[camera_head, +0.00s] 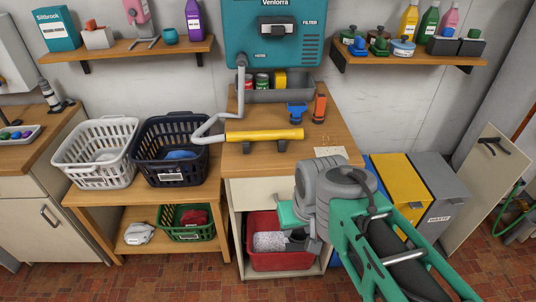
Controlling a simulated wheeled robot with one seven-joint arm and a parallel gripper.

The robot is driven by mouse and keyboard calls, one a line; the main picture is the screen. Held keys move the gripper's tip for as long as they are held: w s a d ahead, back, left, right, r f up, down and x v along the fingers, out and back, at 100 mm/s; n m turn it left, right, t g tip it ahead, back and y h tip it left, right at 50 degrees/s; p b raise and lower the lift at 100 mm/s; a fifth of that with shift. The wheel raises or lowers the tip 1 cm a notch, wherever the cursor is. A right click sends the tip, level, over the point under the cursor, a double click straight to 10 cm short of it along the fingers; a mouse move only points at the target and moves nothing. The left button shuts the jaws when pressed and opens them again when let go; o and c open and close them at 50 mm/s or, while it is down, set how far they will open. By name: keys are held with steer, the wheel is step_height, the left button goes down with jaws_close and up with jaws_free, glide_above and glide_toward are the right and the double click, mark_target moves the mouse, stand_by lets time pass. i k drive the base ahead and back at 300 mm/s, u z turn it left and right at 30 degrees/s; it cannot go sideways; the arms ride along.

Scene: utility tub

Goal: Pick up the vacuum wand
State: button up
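The vacuum wand (264,134) is a yellow cylinder lying level across two dark supports on the wooden counter. A pale grey hose (204,128) runs from its left end up to the teal wall unit (275,35). My arm comes in from the lower right with green links and grey joints. Its end, my gripper (307,238), is low in front of the cabinet, below the wand and to its right, apart from it. The fingers are small and partly hidden by my arm, so their opening is unclear.
A blue tool (296,112) and an orange tool (320,107) stand behind the wand's right end. A navy basket (173,148) and a white basket (97,153) stand left. A red bin (262,262) sits below. The counter in front of the wand is mostly clear.

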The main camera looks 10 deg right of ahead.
mark_target(297, 133)
steer(key=u, duration=0.55)
steer(key=i, duration=0.85)
steer(key=u, duration=0.35)
